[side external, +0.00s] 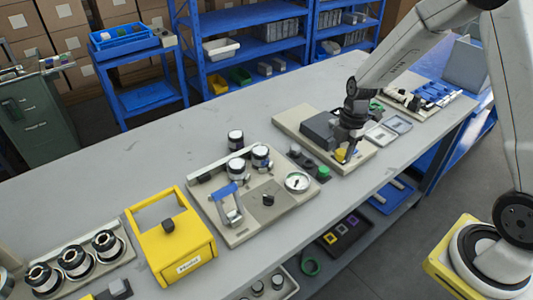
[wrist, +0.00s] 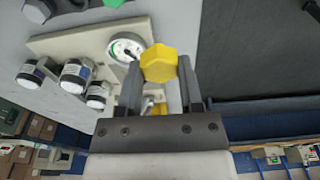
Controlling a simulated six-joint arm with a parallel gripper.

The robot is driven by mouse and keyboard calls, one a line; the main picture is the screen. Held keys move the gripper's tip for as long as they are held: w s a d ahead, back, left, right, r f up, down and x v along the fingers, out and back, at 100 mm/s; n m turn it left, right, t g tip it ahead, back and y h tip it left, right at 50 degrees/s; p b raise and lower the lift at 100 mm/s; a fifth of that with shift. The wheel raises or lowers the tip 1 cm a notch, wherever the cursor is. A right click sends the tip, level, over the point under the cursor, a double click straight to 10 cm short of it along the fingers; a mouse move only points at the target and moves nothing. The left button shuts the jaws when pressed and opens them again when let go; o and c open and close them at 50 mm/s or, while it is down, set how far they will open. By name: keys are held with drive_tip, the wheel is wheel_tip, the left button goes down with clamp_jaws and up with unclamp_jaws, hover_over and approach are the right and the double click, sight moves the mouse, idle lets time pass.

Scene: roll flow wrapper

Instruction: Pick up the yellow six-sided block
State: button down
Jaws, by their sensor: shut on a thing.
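In the wrist view the yellow six-sided block (wrist: 159,63) sits between the fingertips of my gripper (wrist: 160,80), which is shut on it. In the side view my gripper (side external: 344,150) is low over the beige machine plate (side external: 362,160) at the right part of the bench, and a small patch of the yellow block (side external: 341,155) shows at its tip. Whether the block still touches the surface below cannot be told. More yellow shows between the fingers, lower in the wrist view, behind the block.
A dark machine housing (side external: 318,130) stands just left of my gripper. A green button (side external: 323,172) and a panel with a round gauge (side external: 297,182) are nearer the camera. A grey open tray (side external: 380,134) lies to the right. The bench's far left stretch is clear.

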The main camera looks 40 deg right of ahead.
drive_tip(key=shift+s+r, duration=0.25)
drive_tip(key=shift+s, duration=0.35)
drive_tip(key=shift+w+a, duration=0.1)
drive_tip(key=shift+w+a, duration=0.15)
drive_tip(key=shift+w, duration=0.3)
drive_tip(key=w+a+m, duration=0.2)
drive_tip(key=w+a, duration=0.4)
drive_tip(key=w+a+m, duration=0.1)
drive_tip(key=w+a, duration=0.5)
drive_tip(key=w, duration=0.1)
drive_tip(key=w+a+m, duration=0.2)
drive_tip(key=w+a, duration=0.4)
drive_tip(key=a, duration=0.1)
drive_tip(key=shift+w+r+m+t, duration=0.3)
drive_tip(key=shift+w+r+t, duration=0.1)
drive_tip(key=shift+w+a, duration=0.25)
drive_tip(key=shift+a, duration=0.35)
drive_tip(key=shift+f, duration=0.1)
drive_tip(key=shift+f, duration=3.2)
